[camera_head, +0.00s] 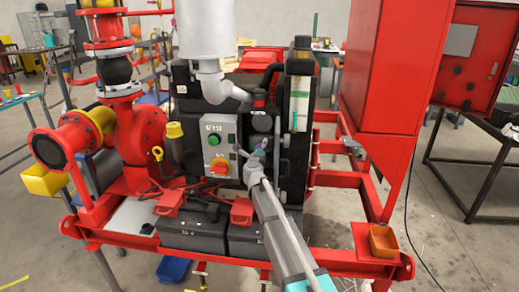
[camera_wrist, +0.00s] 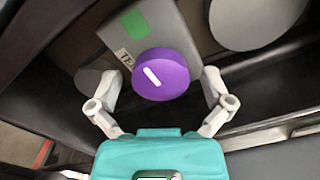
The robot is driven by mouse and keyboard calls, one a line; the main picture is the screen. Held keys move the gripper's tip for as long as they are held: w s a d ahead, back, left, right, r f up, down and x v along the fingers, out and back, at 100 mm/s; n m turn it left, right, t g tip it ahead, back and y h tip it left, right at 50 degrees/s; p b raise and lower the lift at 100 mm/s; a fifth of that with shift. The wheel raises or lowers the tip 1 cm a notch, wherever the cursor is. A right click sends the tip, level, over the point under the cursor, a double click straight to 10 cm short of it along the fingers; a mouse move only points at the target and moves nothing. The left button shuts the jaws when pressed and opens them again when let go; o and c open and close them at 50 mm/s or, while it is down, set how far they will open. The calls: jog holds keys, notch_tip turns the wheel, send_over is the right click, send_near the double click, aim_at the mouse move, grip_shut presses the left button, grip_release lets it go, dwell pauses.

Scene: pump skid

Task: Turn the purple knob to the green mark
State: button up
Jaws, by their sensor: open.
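The purple knob (camera_wrist: 162,75) sits on a grey box (camera_wrist: 160,28) in the wrist view, with a white pointer line slanting toward the upper left on its face. The green mark (camera_wrist: 137,23) is a green patch on the box above and left of the knob. My gripper (camera_wrist: 160,95) is open, with one finger on each side of the knob; I cannot tell whether either finger touches it. In the head view my gripper (camera_head: 250,160) reaches the machine's front, and the knob (camera_head: 262,145) shows small and partly hidden beside it.
A grey panel (camera_head: 219,145) with a green button and a red knob stands left of my gripper. Black batteries (camera_head: 190,230) with red clamps sit below on the red frame. A dark ledge (camera_wrist: 270,125) runs right of the knob. An orange bin (camera_head: 383,241) sits at the frame's right corner.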

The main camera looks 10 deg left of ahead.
jog(key=shift+s, duration=0.15)
jog(key=s, duration=1.1)
jog(key=shift+s+a, duration=0.25)
jog(key=shift+s, duration=0.15)
